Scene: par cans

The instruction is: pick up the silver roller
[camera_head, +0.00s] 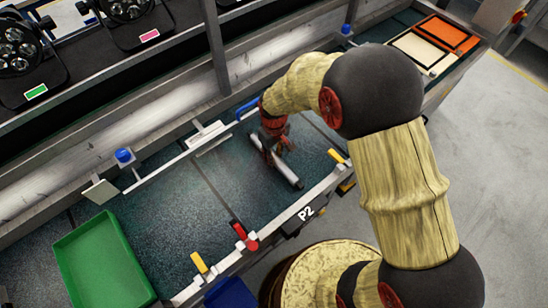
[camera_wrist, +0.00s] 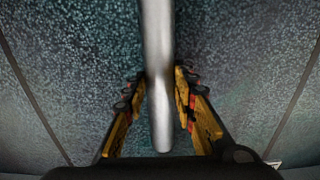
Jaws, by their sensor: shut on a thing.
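The silver roller (camera_head: 287,173) is a slim metal cylinder in the middle of the dark speckled work surface (camera_head: 243,190). My gripper (camera_head: 270,157) reaches down over its upper-left part in the head view. In the wrist view, the roller (camera_wrist: 157,50) runs from the top edge down between the two fingers of my gripper (camera_wrist: 157,100). The fingers are shut on it, one on each side. The roller's rounded near end shows between them. Whether the roller touches the surface or is slightly above it, I cannot tell.
A green tray (camera_head: 100,262) lies at the lower left. A red-handled clamp (camera_head: 244,236) and yellow clamps sit along the front rail. A rail with a blue knob (camera_head: 124,156) runs behind. Orange and cream panels (camera_head: 419,49) lie at the upper right.

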